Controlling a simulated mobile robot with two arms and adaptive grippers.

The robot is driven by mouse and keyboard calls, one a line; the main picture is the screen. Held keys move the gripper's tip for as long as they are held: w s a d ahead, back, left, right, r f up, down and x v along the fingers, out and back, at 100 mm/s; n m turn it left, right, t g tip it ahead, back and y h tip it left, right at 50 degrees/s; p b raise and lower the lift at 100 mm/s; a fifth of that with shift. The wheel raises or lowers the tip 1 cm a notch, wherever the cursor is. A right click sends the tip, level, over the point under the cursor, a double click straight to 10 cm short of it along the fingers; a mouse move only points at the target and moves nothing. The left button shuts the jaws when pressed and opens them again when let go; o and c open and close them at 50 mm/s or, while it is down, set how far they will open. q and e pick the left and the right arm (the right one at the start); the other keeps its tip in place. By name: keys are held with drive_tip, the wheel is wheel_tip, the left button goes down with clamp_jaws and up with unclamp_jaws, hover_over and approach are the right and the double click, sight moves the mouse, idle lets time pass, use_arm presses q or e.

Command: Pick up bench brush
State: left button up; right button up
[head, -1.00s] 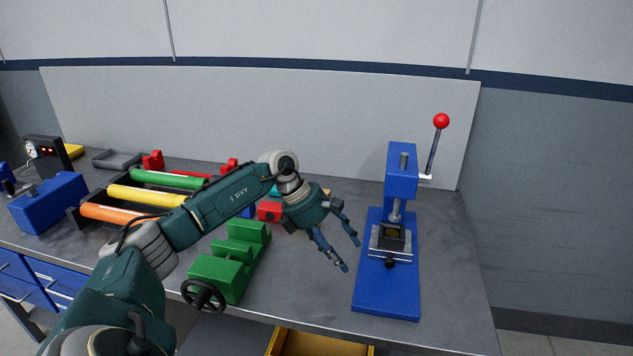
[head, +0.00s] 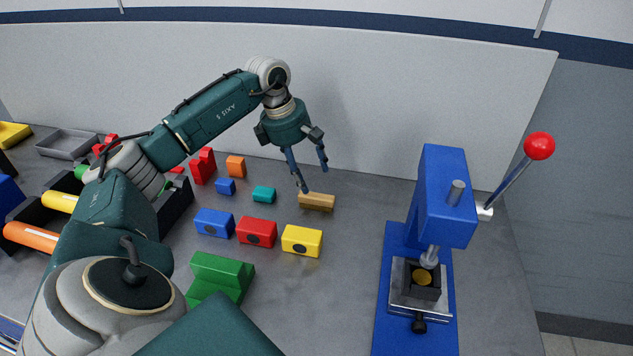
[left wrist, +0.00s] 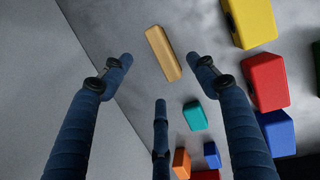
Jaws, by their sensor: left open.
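The bench brush looks like a small tan, wood-coloured bar (head: 317,202) lying on the grey bench top near the back panel. No bristles can be made out. My left gripper (head: 314,179) is open and empty, above the bench and just behind and over the tan bar. In the left wrist view the bar (left wrist: 162,53) lies beyond the spread fingers (left wrist: 160,75), in the gap between them and apart from them. My right gripper is not in view.
Blue (head: 214,223), red (head: 257,232) and yellow (head: 302,240) blocks stand in front of the bar. A teal block (head: 264,194) lies to its left. A blue press (head: 437,195) with a red-knobbed lever stands right. The back panel (head: 400,90) rises close behind.

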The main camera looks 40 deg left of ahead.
sight(316, 194)
use_arm(q)
drive_tip(key=b+x, duration=0.2)
drive_tip(key=x, duration=0.2)
drive_tip(key=shift+s+d+f, duration=0.1)
drive_tip(key=shift+s+d, duration=0.05)
drive_tip(key=shift+w+f, duration=0.2)
drive_tip(key=shift+f, duration=0.05)
drive_tip(key=b+x, duration=0.3)
drive_tip(key=x, duration=0.1)
drive_tip(key=shift+w+f, duration=0.1)
drive_tip(key=shift+f, duration=0.05)
drive_tip(key=shift+w+f, duration=0.1)
drive_tip(key=shift+f, duration=0.1)
drive_tip(key=shift+r, duration=0.1)
drive_tip(key=shift+f, duration=0.2)
drive_tip(key=c, duration=1.4)
